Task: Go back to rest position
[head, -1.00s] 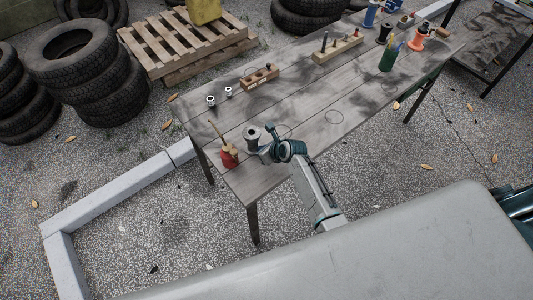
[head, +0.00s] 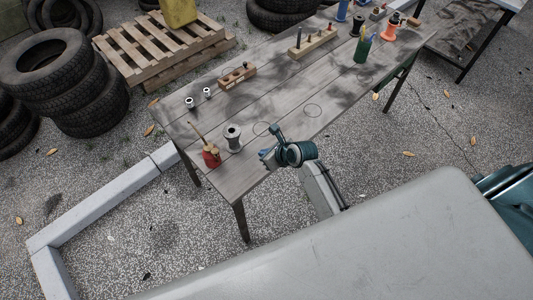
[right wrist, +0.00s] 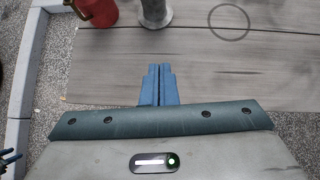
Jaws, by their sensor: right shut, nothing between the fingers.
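My right gripper (head: 266,156) is over the near edge of the wooden table (head: 240,176) in the head view. In the right wrist view its two blue fingers (right wrist: 158,84) are together with nothing between them. A grey spool-like part (head: 233,137) stands upright on the table just left of the gripper, apart from it. Its lower part shows ahead of the fingertips in the right wrist view (right wrist: 155,12). A red oil can (head: 211,157) stands left of the spool. My left gripper does not show in the head view.
Two small metal sockets (head: 190,102), a wooden block with holes (head: 237,76) and a wooden rack (head: 312,42) stand farther back. A green bottle (head: 363,48) and an orange spool (head: 390,28) are at the far right end. Stacked tyres (head: 60,70) and a pallet (head: 165,45) lie beyond the table.

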